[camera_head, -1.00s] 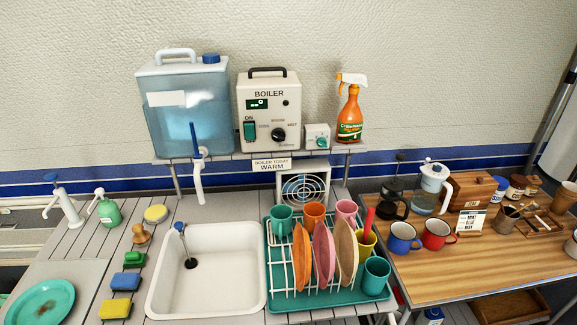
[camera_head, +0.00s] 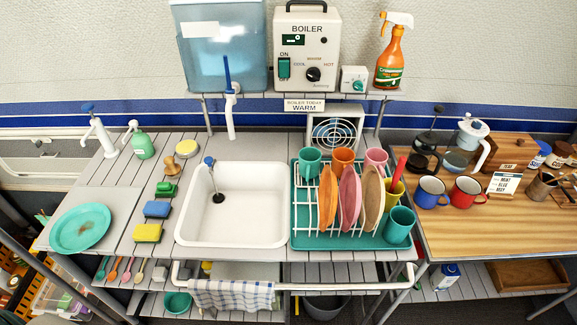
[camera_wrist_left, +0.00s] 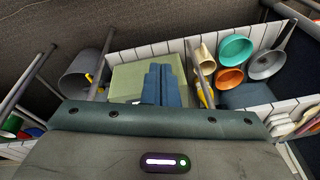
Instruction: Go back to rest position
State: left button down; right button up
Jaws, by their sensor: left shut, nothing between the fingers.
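My left gripper (camera_wrist_left: 161,84) shows in the left wrist view as two blue fingers pressed together, with nothing held between them. It points over a pale green flat-topped thing (camera_wrist_left: 125,78) on a white slatted shelf; whether it touches is hard to tell, but it seems apart. Neither gripper shows in the head view. My right gripper is in no frame.
The counter holds a white sink (camera_head: 235,232), a teal dish rack (camera_head: 345,240) and a teal plate (camera_head: 80,228). A rail with a checked towel (camera_head: 232,297) runs along its front. Coloured bowls (camera_wrist_left: 235,50) and a grey bucket (camera_wrist_left: 80,75) lie below my left wrist.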

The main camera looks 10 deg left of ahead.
pick_arm(q)
jog(key=s+a+f+g+b, duration=0.1)
jog(key=s+f, duration=1.8)
jog(key=f, duration=0.3)
jog(key=shift+s+a, duration=0.15)
